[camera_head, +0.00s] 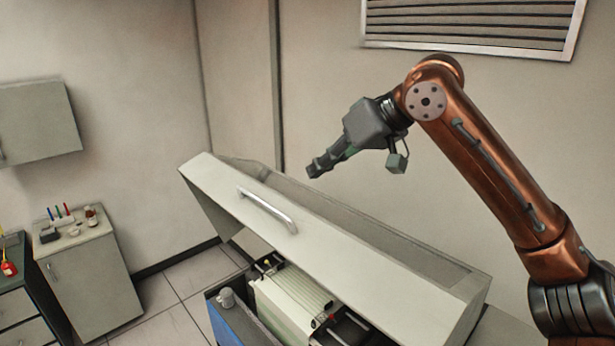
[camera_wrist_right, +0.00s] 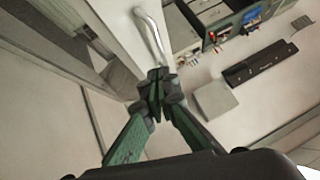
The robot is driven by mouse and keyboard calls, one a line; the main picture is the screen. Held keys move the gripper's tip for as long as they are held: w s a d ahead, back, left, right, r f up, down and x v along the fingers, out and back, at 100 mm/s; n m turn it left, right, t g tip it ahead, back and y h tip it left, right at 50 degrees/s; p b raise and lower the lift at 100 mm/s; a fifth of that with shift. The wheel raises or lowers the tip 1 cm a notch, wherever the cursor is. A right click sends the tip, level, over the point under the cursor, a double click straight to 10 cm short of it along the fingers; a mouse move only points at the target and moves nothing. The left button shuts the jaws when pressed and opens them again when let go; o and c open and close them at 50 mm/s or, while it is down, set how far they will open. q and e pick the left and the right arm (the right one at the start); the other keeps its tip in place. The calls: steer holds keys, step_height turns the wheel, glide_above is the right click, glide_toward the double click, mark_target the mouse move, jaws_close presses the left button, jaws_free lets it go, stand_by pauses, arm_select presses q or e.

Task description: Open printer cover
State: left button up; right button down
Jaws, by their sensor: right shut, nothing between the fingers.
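The printer cover (camera_head: 340,255) is a long pale panel with a metal bar handle (camera_head: 267,209). It stands raised and tilted, and the printer's insides (camera_head: 290,302) show beneath it. My right gripper (camera_head: 316,170) is shut and empty, above and behind the cover, apart from the handle in the head view. In the right wrist view the shut fingertips (camera_wrist_right: 157,78) appear just below the end of the handle (camera_wrist_right: 152,38) in the picture. The cover's pale edge (camera_wrist_right: 112,22) also shows there. My left gripper is not in view.
A small cabinet (camera_head: 88,268) with pens and small items on top stands at the left, beside a dark drawer unit (camera_head: 12,285). A wall cupboard (camera_head: 38,122) hangs above. A wall vent (camera_head: 470,28) is at upper right. The tiled floor (camera_head: 185,285) between cabinet and printer is clear.

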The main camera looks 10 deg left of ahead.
steer(key=p, duration=0.3)
glide_toward(278, 210)
steer(key=w+a, duration=0.2)
steer(key=a, duration=0.1)
steer(key=shift+w+a+f, duration=0.1)
steer(key=shift+a+f, duration=0.05)
steer(key=shift+f, duration=0.45)
steer(key=shift+a+f, duration=0.1)
steer(key=shift+f, duration=1.2)
steer(key=shift+s+a+f, duration=0.15)
steer(key=shift+s+a, duration=0.05)
steer(key=shift+s, duration=0.05)
